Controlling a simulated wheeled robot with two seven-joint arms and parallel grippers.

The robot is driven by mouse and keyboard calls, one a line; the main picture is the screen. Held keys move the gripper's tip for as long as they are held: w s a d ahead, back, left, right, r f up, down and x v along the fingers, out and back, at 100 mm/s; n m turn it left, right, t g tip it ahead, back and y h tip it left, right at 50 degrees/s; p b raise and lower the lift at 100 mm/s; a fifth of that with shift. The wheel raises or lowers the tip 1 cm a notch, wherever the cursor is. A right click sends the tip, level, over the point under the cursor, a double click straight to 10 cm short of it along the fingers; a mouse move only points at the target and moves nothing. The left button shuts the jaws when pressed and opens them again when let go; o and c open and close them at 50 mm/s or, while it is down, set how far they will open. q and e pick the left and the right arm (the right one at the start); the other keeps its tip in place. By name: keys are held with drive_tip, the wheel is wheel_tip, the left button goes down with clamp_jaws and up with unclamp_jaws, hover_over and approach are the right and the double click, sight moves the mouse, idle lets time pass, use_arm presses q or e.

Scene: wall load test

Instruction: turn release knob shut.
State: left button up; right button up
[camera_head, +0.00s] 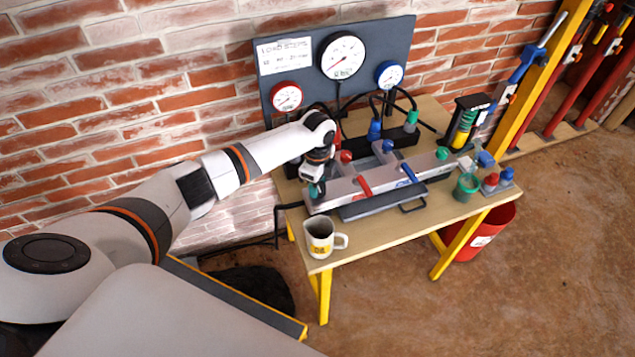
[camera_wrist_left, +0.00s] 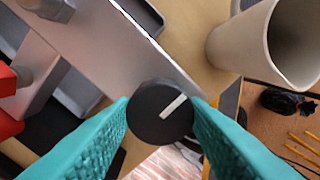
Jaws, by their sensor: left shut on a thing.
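The release knob (camera_wrist_left: 160,112) is a round black knob with a white pointer line, at the end of the grey metal block in the left wrist view. My left gripper (camera_wrist_left: 160,122) has its two teal fingers on either side of the knob and is shut on it. In the head view my left gripper (camera_head: 316,188) is at the left end of the grey metal unit (camera_head: 330,199) on the table, and the knob is hidden there. The pointer line slants up to the right in the wrist view. My right gripper is in neither view.
A white mug (camera_head: 319,238) stands close to the gripper at the table's front left; it also shows in the wrist view (camera_wrist_left: 235,42). A gauge board (camera_head: 300,84) stands behind. Red and blue levers sit along the unit. A red bucket (camera_head: 485,235) is below the table (camera_head: 365,240).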

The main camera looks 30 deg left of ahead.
use_arm(q)
drive_tip(key=shift+w+r, duration=0.1)
drive_tip(key=o, duration=1)
wheel_tip(320, 180, up, 12)
drive_tip(key=shift+b, duration=1.25)
drive_tip(key=shift+d, duration=0.1)
